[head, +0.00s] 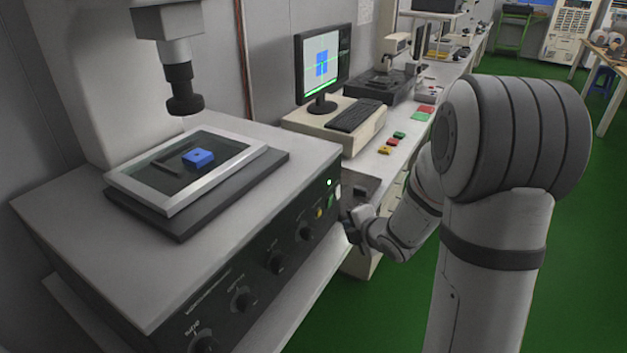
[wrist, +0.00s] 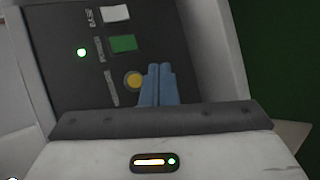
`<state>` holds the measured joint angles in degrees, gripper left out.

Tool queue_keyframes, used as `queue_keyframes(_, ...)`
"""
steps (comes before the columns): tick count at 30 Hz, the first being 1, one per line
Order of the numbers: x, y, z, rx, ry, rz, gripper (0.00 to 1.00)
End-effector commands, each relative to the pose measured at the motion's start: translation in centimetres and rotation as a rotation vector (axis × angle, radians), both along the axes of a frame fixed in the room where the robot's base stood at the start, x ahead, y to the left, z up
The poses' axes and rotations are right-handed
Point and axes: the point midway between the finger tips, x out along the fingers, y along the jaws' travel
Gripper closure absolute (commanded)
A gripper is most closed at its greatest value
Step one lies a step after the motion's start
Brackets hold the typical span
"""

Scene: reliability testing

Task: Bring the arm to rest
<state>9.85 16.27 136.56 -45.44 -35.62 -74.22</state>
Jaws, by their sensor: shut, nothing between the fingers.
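My gripper (head: 352,228) is at the right end of the machine's black front panel (head: 262,265), low and close to the panel. In the wrist view my gripper (wrist: 159,68) shows two blue-grey fingers pressed together with nothing between them. Just left of the fingertips is a round yellow button (wrist: 133,80). A lit lamp (wrist: 82,52) glows at the left. I cannot tell whether the fingertips touch the panel.
A blue block (head: 198,157) lies on the machine's framed glass stage (head: 225,166) under a dark lens (head: 185,95). A monitor (head: 322,62) and keyboard (head: 355,115) stand behind on the bench. Green floor (head: 400,305) is open around my arm.

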Motion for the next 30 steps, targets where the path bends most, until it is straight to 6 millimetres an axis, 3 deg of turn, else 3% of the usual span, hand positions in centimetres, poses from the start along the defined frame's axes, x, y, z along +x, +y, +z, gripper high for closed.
queue_keyframes(5,-0.3,-0.5,1.0,0.02,0.028,-0.067,1.0)
queue_keyframes(8,-1.5,-1.9,2.9,0.084,0.106,-0.244,1.0)
queue_keyframes(11,-4.0,-3.4,5.0,0.198,0.206,-0.495,1.0)
queue_keyframes(17,-11.7,-4.2,8.5,0.498,0.407,-1.008,1.0)
queue_keyframes(24,-21.8,-1.7,10.9,0.814,0.652,-1.502,1.0)
queue_keyframes(27,-24.6,-0.7,11.4,0.88,0.724,-1.622,1.0)
queue_keyframes(30,-26.1,0.0,11.7,0.912,0.765,-1.689,1.0)
